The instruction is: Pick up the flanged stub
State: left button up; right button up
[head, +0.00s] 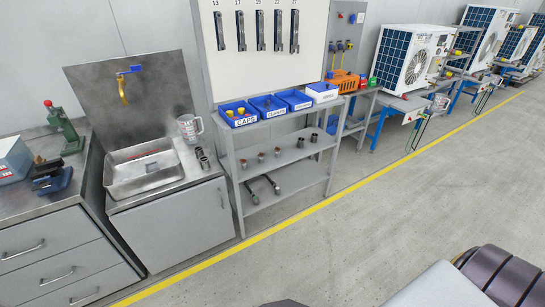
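Several small stubs stand on the middle shelf of the grey rack. Three with brownish tops stand toward the left: a left one (243,163), a middle one (261,157) and a right one (277,152). Two darker short cylinders stand toward the right, one (300,139) beside the other (314,137). They are too small to tell which has a flange. Neither gripper shows. Parts of my own body fill the lower right corner, far from the rack.
The rack (284,185) holds blue bins (238,121) on top and two dark tools (273,184) on its lowest shelf. A sink (144,171) with a clear jug (189,127) stands left. Outdoor units (413,56) line the right. The floor (330,240) in front is clear.

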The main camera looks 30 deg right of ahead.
aim_at(261, 154)
jog(key=i+l+z, duration=0.1)
jog(key=l, duration=0.25)
jog(key=i+l+z, duration=0.1)
jog(key=l, duration=0.2)
jog(key=i+l+z, duration=0.1)
jog(key=l, duration=0.2)
jog(key=i+l, duration=0.15)
jog(key=l, duration=0.2)
jog(key=k+z, duration=0.05)
